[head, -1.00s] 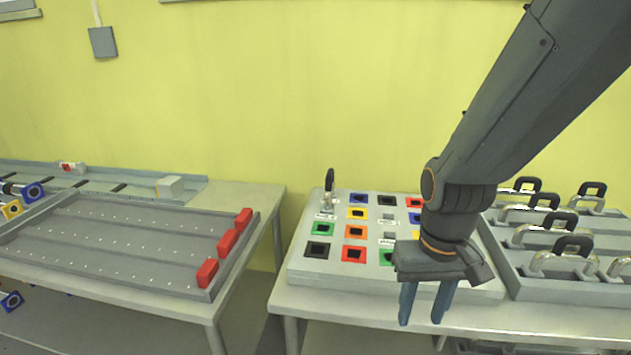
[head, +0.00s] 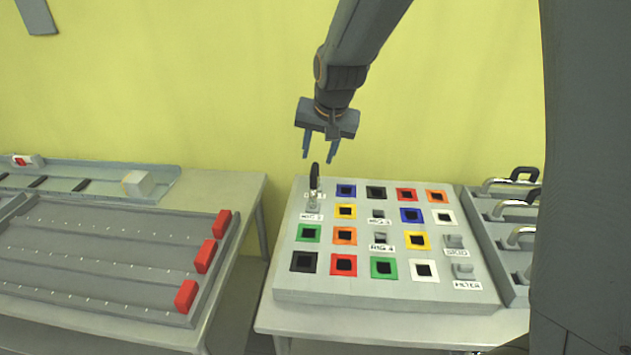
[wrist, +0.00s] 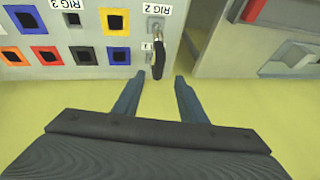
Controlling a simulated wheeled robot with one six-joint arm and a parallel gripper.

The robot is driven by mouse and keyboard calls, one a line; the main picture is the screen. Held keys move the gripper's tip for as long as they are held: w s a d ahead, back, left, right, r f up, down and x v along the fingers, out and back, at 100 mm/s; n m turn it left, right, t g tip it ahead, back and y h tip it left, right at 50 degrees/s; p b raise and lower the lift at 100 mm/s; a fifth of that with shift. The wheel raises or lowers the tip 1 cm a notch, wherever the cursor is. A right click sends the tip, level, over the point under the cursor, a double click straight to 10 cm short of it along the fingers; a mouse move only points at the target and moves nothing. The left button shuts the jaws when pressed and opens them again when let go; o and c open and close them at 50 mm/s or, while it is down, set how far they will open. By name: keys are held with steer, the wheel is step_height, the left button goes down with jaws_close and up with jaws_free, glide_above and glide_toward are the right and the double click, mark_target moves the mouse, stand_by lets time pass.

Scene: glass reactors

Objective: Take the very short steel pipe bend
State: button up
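A small steel pipe piece with a black handle (head: 314,180) stands upright at the back left of the grey panel, by the RIG labels. It also shows in the wrist view (wrist: 160,58), just beyond the fingertips and roughly between them. My gripper (head: 318,159) is open and empty, fingers pointing down, just above the handle and apart from it. Its two fingers show in the wrist view (wrist: 159,77). Other steel pipe bends with black handles (head: 513,186) lie in a tray at the right; my own body hides much of that tray.
The grey panel (head: 285,290) has several coloured square sockets and small labelled slots. A grey rack with red blocks (head: 222,223) stands on the left table, with a gap between the tables. The yellow wall is close behind the panel.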

mark_target(315, 168)
steer(key=shift+p+x, duration=1)
steer(key=shift+x, duration=2)
steer(key=shift+s+f, duration=0.1)
steer(key=shift+c, duration=0.3)
jaws_close()
